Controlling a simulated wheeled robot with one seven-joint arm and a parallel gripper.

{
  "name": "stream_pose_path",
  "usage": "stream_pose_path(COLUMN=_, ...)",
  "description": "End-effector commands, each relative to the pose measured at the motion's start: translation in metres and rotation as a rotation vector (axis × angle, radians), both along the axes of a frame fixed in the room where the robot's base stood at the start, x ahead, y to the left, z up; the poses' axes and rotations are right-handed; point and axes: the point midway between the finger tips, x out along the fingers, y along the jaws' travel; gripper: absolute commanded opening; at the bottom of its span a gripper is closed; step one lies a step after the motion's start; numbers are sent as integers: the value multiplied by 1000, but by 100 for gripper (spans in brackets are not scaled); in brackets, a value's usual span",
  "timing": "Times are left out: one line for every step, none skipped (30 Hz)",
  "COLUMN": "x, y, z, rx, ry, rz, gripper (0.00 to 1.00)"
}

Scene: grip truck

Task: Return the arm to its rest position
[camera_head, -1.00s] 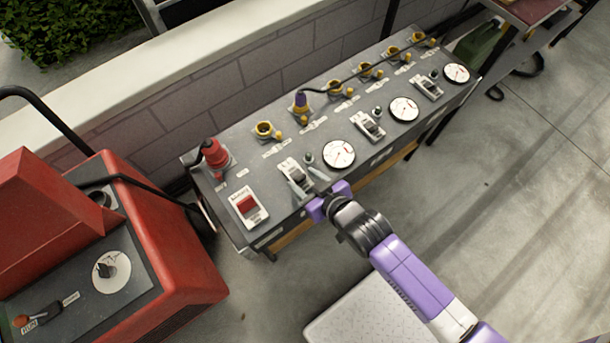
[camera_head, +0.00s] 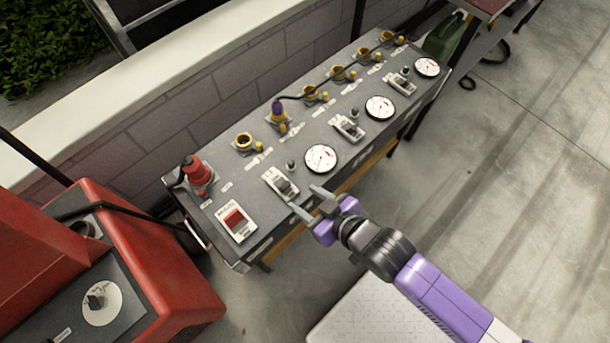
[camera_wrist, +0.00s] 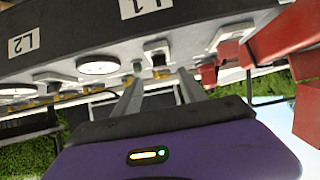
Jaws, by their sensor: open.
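My purple and grey gripper (camera_head: 308,202) is open and empty in the head view. Its two fingers point toward the front edge of the grey power panel (camera_head: 222,200), close to the leftmost breaker switch (camera_head: 280,184). I cannot tell exactly how far the fingertips are from the panel. In the wrist view, the two grey fingers (camera_wrist: 157,85) stand apart with nothing between them, and a breaker switch (camera_wrist: 157,50) shows just beyond them. My arm reaches in from the lower right.
A red machine (camera_head: 150,270) stands at the left. A low wall (camera_head: 250,75) runs behind. Open concrete floor (camera_head: 510,190) lies right.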

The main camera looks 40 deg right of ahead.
Motion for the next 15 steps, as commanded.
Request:
stream_pose_path(x=0, y=0, z=0, rx=0, ry=0, rz=0, gripper=49)
stream_pose_path(x=0, y=0, z=0, rx=0, ry=0, rz=0, gripper=49)
stream_pose_path(x=0, y=0, z=0, rx=0, ry=0, rz=0, gripper=49)
stream_pose_path(x=0, y=0, z=0, rx=0, ry=0, rz=0, gripper=49)
stream_pose_path(x=0, y=0, z=0, rx=0, ry=0, rz=0, gripper=49)
stream_pose_path(x=0, y=0, z=0, rx=0, ry=0, rz=0, gripper=49)
stream_pose_path(x=0, y=0, z=0, rx=0, ry=0, rz=0, gripper=49)
stream_pose_path(x=0, y=0, z=0, rx=0, ry=0, rz=0, gripper=49)
stream_pose_path(x=0, y=0, z=0, rx=0, ry=0, rz=0, gripper=49)
stream_pose_path(x=0, y=0, z=0, rx=0, ry=0, rz=0, gripper=49)
stream_pose_path(x=0, y=0, z=0, rx=0, ry=-1, rz=0, gripper=49)
stream_pose_path(x=1, y=0, z=1, rx=-1, ry=-5, rz=1, gripper=49)
stream_pose_path(x=2, y=0, z=2, rx=-1, ry=-11, rz=1, gripper=49)
stream_pose_path(x=3, y=0, z=5, rx=0, ry=-22, rz=1, gripper=49)
stream_pose_path(x=6, y=0, z=10, rx=-1, ry=-43, rz=2, gripper=49)
